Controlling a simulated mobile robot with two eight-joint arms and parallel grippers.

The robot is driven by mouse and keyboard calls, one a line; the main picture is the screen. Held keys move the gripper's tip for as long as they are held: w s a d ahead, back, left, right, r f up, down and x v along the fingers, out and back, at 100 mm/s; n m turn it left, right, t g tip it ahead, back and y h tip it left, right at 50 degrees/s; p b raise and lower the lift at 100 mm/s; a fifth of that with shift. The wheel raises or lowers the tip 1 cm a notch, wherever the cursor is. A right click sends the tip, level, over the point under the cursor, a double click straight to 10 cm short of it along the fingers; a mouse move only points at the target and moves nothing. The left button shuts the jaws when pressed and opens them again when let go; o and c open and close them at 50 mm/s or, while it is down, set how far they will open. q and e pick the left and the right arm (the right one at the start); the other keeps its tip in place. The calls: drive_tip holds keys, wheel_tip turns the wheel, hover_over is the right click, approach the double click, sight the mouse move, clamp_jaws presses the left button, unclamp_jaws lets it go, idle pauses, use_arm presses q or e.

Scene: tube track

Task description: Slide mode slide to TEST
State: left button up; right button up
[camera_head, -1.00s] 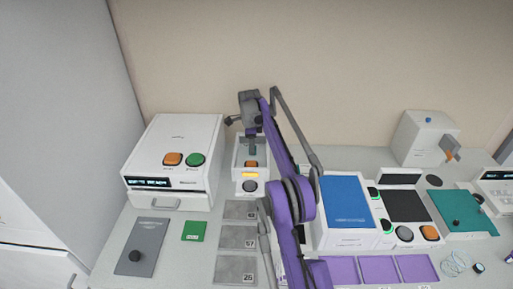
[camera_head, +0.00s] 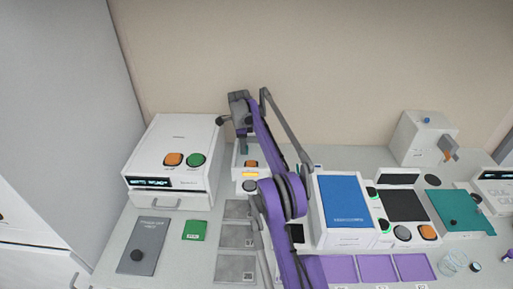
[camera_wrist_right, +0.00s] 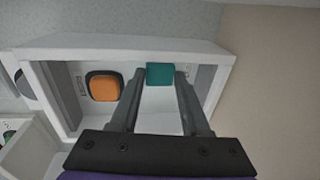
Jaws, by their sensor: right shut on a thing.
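The mode slide shows as a teal block (camera_wrist_right: 160,73) inside a shallow white housing in the right wrist view. My right gripper (camera_wrist_right: 159,80) is shut on it, one grey finger on each side. In the head view, my right gripper (camera_head: 243,147) reaches down into the small white unit (camera_head: 238,174) right of the large white box. An orange button (camera_wrist_right: 104,87) sits in the same housing, left of the fingers in the wrist view. The slide is hidden in the head view. My left gripper is not in view.
A white box (camera_head: 165,138) with orange and green buttons stands left of the unit. Grey numbered plates (camera_head: 236,236) lie in front. A blue-topped device (camera_head: 345,200) stands at right. The wall (camera_head: 350,60) is behind.

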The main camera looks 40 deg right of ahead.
drive_tip(key=shift+a, duration=0.1)
drive_tip(key=o, duration=0.8)
drive_tip(key=shift+w+r+p, duration=0.15)
drive_tip(key=shift+r+p, duration=0.85)
drive_tip(key=shift+r, duration=2.55)
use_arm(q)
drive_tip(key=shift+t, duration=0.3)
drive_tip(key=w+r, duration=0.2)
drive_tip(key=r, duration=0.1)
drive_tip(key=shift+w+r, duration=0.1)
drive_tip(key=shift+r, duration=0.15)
use_arm(e)
drive_tip(key=shift+f, duration=0.1)
